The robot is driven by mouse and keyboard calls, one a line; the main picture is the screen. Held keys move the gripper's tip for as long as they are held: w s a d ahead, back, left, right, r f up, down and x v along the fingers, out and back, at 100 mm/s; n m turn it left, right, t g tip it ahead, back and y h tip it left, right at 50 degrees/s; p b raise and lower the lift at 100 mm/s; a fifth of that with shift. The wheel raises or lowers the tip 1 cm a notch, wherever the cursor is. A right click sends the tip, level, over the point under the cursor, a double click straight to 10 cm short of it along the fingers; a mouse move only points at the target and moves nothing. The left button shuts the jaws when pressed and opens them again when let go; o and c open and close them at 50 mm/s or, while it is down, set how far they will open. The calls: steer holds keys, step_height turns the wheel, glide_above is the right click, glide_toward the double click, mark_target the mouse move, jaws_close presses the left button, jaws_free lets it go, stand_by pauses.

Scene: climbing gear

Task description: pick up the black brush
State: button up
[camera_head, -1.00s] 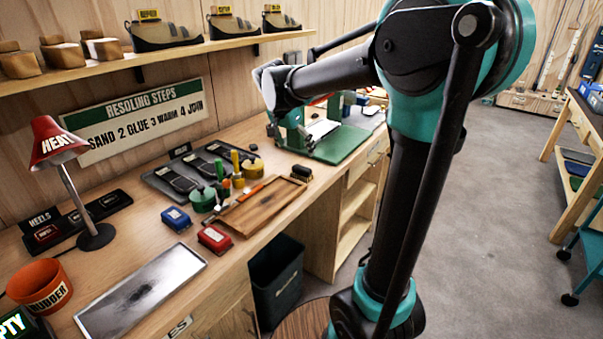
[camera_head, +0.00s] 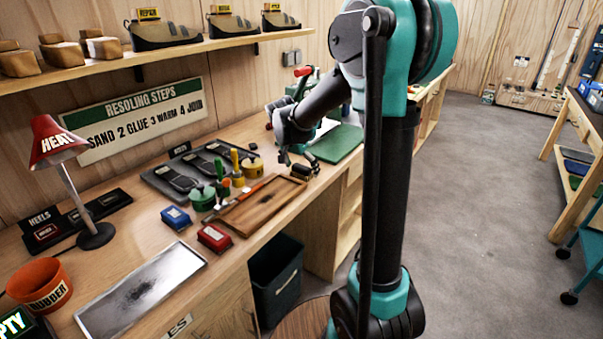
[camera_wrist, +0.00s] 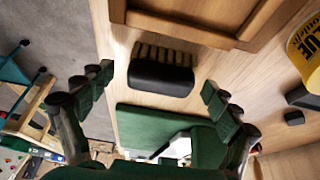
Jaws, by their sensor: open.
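The black brush (camera_wrist: 160,76) lies on the wooden bench beside the edge of a wooden tray, with its pale bristles turned toward the tray. In the head view the brush (camera_head: 300,172) is small and partly covered by my gripper. My gripper (camera_wrist: 157,82) is open, with one finger on each side of the brush in the wrist view and gaps between the fingers and the brush. In the head view my gripper (camera_head: 299,162) is low over the bench at the brush; I cannot tell whether it touches it.
The wooden tray (camera_head: 240,222) adjoins the brush. A green mat (camera_wrist: 140,118) lies on the other side. A yellow glue pot (camera_wrist: 306,50) and a small black block (camera_wrist: 293,118) are nearby. The bench's front edge is close to the brush.

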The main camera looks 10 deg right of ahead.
mark_target(301, 166)
steer(key=c, duration=1.2)
steer(key=shift+r, duration=0.1)
steer(key=shift+c, duration=0.2)
step_height(301, 166, up, 20)
steer(key=o, duration=0.6)
steer(key=c, duration=0.4)
steer(key=shift+c, duration=0.3)
